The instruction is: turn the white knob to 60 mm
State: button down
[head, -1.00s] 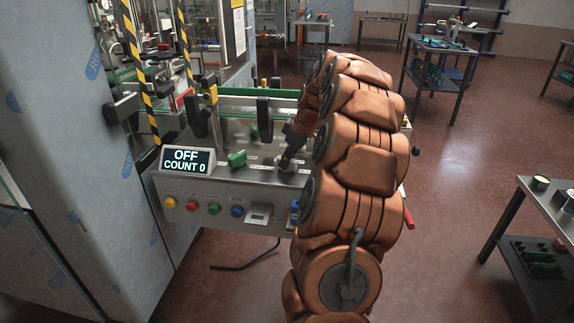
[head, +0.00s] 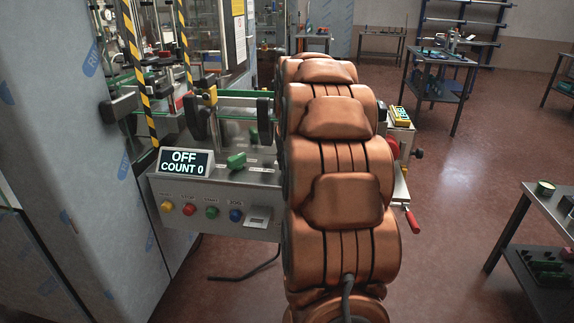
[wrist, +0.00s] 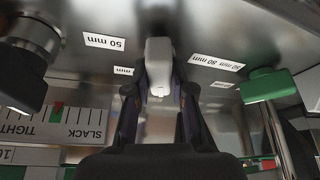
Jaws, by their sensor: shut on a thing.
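In the wrist view the white knob (wrist: 159,62) stands out from the metal panel, between the two dark fingers of my gripper (wrist: 160,92). The gripper is shut on it. White labels with upside-down mm text lie around it: one reading 50 mm (wrist: 104,41) to the left, a longer one (wrist: 216,62) to the right and a small one partly covered by a finger. The knob's exact setting cannot be read. In the head view my arm hides both the gripper and the white knob.
A green knob (wrist: 267,85) is close on the right in the wrist view; a black knob (wrist: 22,75) and a SLACK/TIGHT scale (wrist: 66,124) are left. In the head view a display (head: 185,162) reads OFF, COUNT 0, above several coloured buttons (head: 211,212).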

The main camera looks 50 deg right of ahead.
jog(key=m+g+h+b, duration=0.1)
jog(key=m, duration=0.3)
jog(key=shift+d+m, duration=0.1)
jog(key=shift+m, duration=0.3)
jog(key=shift+s+m+g+h+b, duration=0.15)
jog(key=shift+m+g, duration=0.4)
jog(key=shift+m, duration=0.7)
jog(key=shift+w+m+g+h+b, duration=0.1)
jog(key=shift+m+g+h+b, duration=0.3)
jog(key=shift+m, duration=0.85)
jog(key=c, duration=1)
grip_release()
jog(key=shift+s, duration=0.1)
jog(key=shift+r, duration=0.1)
jog(key=shift+r, duration=0.2)
jog(key=v, duration=1.1)
jog(key=shift+w+r, duration=0.25)
